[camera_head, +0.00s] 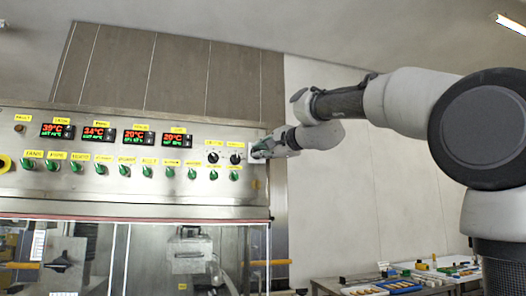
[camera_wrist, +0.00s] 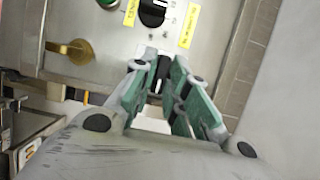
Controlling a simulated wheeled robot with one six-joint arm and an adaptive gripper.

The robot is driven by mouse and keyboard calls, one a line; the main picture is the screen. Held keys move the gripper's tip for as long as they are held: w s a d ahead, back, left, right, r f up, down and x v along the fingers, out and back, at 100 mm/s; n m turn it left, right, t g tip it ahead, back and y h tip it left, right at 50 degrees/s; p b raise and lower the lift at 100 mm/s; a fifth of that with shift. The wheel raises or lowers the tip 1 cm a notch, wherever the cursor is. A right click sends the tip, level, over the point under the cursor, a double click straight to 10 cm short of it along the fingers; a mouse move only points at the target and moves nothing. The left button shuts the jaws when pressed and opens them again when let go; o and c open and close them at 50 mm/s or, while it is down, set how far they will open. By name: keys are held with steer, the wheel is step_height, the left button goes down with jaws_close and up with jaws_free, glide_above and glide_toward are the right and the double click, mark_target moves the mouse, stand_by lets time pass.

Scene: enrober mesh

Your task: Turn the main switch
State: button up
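The control panel (camera_head: 130,190) fills the left of the head view. At its right end a pale plate (camera_head: 251,152) shows beside my gripper (camera_head: 262,153), which hides most of what is there. In the wrist view the two green fingers of my gripper (camera_wrist: 154,70) stand a little apart at the panel's face. A dark narrow part on a pale ground, possibly the main switch's handle (camera_wrist: 154,80), shows between them, mostly hidden. I cannot tell whether the fingers touch it or grip it.
A black rotary knob (camera_wrist: 153,12) with yellow labels is close above the fingers in the wrist view. A brass-coloured knob (camera_wrist: 78,51) is to the left. Several green knobs and temperature displays (camera_head: 100,133) line the panel. A table with small items (camera_head: 400,283) stands lower right.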

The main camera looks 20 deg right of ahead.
jaws_close()
steer(key=shift+n, duration=0.3)
steer(key=n+g+h, duration=0.1)
steer(key=n+h, duration=0.1)
steer(key=n, duration=0.2)
steer(key=n+g+h, duration=0.1)
steer(key=n+h, duration=0.1)
steer(key=n, duration=0.2)
steer(key=n+g+h, duration=0.1)
steer(key=n+h, duration=0.2)
steer(key=n, duration=0.2)
steer(key=shift+a+r, duration=0.4)
stand_by(0.4)
